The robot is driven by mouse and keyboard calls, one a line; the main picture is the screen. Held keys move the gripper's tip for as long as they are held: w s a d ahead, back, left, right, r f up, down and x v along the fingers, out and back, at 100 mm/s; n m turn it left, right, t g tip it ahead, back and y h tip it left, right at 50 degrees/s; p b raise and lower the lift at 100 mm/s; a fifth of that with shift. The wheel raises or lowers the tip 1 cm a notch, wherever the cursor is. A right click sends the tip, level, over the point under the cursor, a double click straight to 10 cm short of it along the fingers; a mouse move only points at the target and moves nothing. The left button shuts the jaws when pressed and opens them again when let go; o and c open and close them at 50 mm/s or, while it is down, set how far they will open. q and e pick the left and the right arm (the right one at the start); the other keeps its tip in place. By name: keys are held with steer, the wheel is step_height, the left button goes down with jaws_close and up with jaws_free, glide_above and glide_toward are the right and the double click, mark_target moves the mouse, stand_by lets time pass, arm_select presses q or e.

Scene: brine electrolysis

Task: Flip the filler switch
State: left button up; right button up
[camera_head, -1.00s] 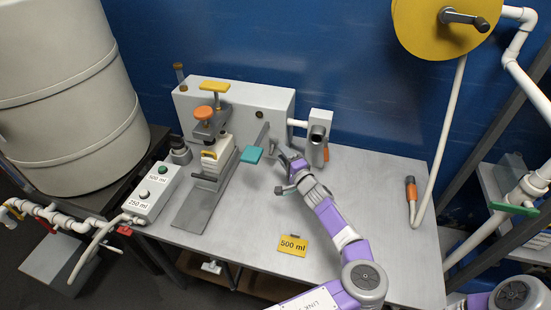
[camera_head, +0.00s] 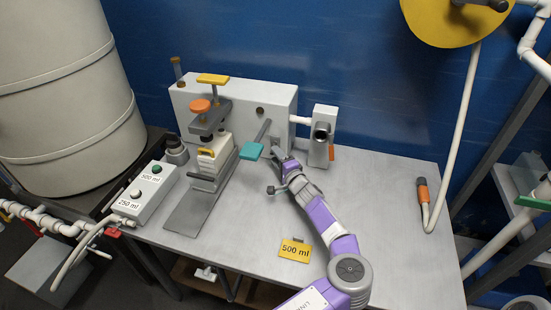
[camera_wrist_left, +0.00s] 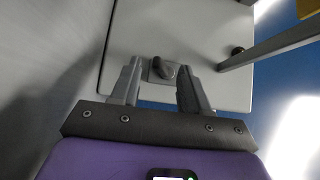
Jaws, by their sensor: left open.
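The filler (camera_head: 275,100) is a pale grey box at the back of the table. In the left wrist view, a small dark grey switch (camera_wrist_left: 164,70) on a square plate sits on its pale grey panel. My left gripper (camera_wrist_left: 158,77) is open, with one finger on each side of the switch and a gap visible on both sides. Whether the fingertips touch the panel cannot be told. In the head view my left gripper (camera_head: 276,163) is at the front right of the filler, and the switch does not show there. My right gripper is out of view.
A teal pad on a lever (camera_head: 251,151) stands just left of the gripper. A grey valve block (camera_head: 320,130) is close on its right. A yellow 500 ml tag (camera_head: 295,250) lies on the metal table (camera_head: 385,225). The table's right part is mostly clear.

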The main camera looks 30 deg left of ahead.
arm_select(q)
steer(key=shift+w+a, duration=0.4)
steer(key=shift+a, duration=0.15)
